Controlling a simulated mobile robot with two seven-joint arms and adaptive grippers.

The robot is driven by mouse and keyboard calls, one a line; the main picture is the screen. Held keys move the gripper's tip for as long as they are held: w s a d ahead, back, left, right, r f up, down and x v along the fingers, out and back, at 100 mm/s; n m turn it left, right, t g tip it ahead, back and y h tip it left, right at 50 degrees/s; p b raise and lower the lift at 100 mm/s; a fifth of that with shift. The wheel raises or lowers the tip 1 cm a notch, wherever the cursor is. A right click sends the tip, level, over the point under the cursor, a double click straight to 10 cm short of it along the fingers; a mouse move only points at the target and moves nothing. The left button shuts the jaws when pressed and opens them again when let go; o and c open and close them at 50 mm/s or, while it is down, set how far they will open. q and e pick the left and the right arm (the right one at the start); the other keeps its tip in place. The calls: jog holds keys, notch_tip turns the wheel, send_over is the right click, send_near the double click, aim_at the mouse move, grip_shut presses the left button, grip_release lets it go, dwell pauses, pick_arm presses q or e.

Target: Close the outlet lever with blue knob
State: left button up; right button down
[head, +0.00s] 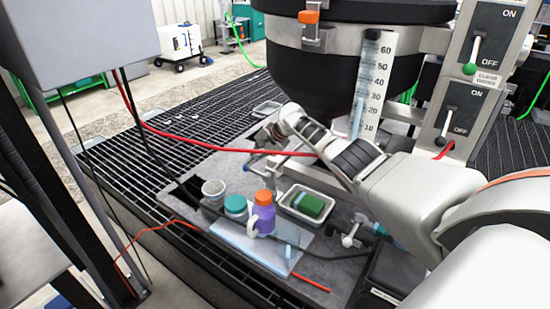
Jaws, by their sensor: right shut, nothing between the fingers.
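My right arm reaches in from the right, and its gripper (256,163) is beneath the left side of the large dark tank (320,85). The gripper is small in the picture; it is shut and empty. My left gripper is not in view.
A red hose crosses near the gripper. Two ON/OFF switches (475,52) stand at right.

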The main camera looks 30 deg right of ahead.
jog(key=v, duration=1.2)
dwell(0.5)
